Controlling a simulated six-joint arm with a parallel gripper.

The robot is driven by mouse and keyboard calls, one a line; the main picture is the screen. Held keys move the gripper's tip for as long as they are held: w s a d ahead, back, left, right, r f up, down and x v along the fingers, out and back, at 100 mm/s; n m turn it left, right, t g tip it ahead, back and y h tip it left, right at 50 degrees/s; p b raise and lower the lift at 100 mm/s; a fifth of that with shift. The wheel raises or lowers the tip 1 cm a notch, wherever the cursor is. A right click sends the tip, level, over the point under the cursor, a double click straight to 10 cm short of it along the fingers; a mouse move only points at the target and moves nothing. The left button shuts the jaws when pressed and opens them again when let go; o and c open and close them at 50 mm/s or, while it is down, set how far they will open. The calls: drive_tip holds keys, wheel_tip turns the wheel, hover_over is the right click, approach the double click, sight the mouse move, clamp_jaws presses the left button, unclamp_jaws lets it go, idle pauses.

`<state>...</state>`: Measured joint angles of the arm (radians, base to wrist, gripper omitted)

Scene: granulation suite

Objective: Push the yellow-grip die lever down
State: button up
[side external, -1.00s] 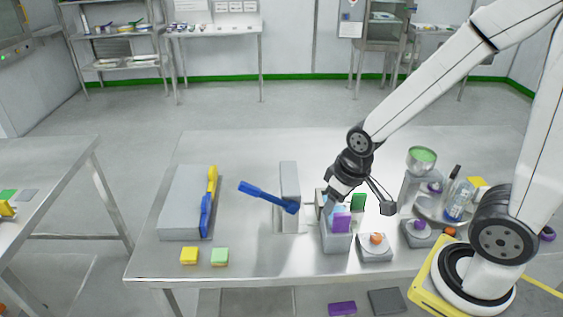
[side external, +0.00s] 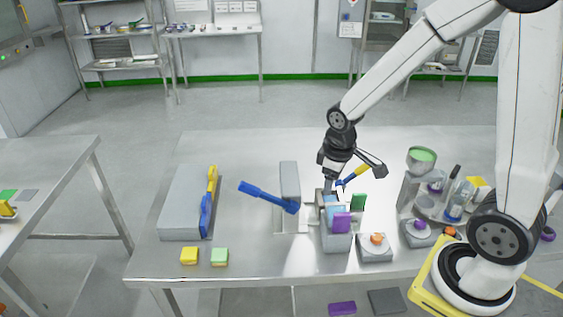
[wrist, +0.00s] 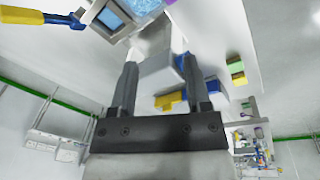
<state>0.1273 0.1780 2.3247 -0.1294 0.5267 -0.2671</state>
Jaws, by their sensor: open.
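A lever with a yellow grip (side external: 357,174) and a blue neck slants up to the right, just behind and right of my gripper in the side view. Its lower end is hidden. In the wrist view the yellow grip (wrist: 35,18) lies at the upper left, outside my fingers and apart from them. My gripper (side external: 328,190) points down over the grey device with a blue panel (side external: 334,205). In the wrist view my gripper (wrist: 158,65) is open, with its fingers apart. A pale grey block shows between them, but I cannot tell whether they touch it.
A press with a blue lever (side external: 268,197) stands to the left. Further left, a grey box (side external: 180,205) carries a yellow and blue bar. The back of the table is clear.

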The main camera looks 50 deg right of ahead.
drive_tip(key=w+d+n+g+h, duration=0.1)
drive_tip(key=w+d+n+g, duration=0.2)
drive_tip(key=d, duration=0.5)
drive_tip(key=n+g+h, duration=0.1)
drive_tip(key=n, duration=0.2)
hover_over(364, 164)
drive_tip(key=w+a, duration=0.2)
wheel_tip(364, 164, down, 2)
drive_tip(key=shift+w, duration=0.1)
drive_tip(key=shift+x, duration=3.9)
drive_tip(key=shift+r, duration=0.1)
clamp_jaws()
